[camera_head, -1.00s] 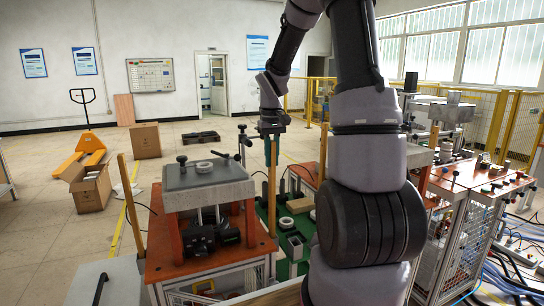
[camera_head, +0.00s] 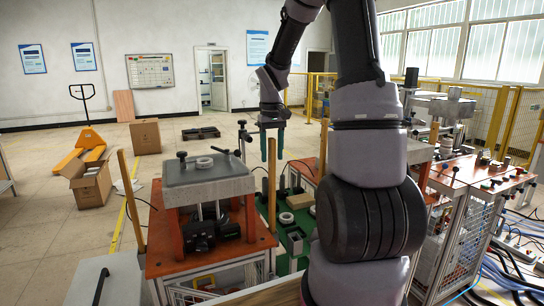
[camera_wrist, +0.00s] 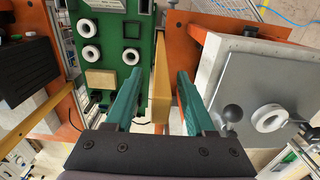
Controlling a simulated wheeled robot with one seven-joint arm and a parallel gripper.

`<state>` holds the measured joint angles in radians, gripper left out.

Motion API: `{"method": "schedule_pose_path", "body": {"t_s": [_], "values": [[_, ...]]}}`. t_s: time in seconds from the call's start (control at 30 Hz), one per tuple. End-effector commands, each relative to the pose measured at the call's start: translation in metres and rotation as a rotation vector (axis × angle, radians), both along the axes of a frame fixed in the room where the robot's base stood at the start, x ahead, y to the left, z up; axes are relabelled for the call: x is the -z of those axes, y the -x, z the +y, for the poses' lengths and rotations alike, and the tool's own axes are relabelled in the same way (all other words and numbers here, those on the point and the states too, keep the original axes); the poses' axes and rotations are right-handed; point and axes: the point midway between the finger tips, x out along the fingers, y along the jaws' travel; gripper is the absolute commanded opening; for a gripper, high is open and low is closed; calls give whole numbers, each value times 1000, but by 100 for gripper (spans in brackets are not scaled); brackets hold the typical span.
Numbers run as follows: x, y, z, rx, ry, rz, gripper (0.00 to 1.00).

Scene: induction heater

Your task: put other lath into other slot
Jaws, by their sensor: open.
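My gripper (camera_head: 271,158) is open, its teal fingers pointing down, at the upper part of an upright wooden lath (camera_head: 272,205). This lath stands at the right side of the orange press stand (camera_head: 165,262). In the wrist view, the lath (camera_wrist: 160,85) runs between the two spread fingers (camera_wrist: 158,84), with visible gaps on both sides. Another lath (camera_head: 132,200) stands upright at the left side of the same stand. A third upright lath (camera_head: 322,150) stands farther back, near the other orange table. The slots at the laths' lower ends are not clearly visible.
The press's grey top plate (camera_head: 205,183) carries a white ring (camera_head: 204,162) and black knobs, close left of my gripper. A green board (camera_wrist: 112,12) with white rings and a tan block lies below. A second machine (camera_head: 470,180) stands at right.

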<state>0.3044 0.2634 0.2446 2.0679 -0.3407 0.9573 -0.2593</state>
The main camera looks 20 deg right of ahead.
Motion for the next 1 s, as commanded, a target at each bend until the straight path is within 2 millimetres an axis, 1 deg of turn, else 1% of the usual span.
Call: {"method": "schedule_pose_path", "body": {"t_s": [0.3, 0.4, 0.5, 0.67, 1.0], "values": [[-63, -1, 0, 2, 0, -5, 55], [-79, -1, 0, 1, 1, -4, 55], [-90, -1, 0, 0, 1, -3, 55], [-98, 0, 0, 1, 0, -1, 55], [-98, 0, 0, 0, 0, -1, 55]]}}
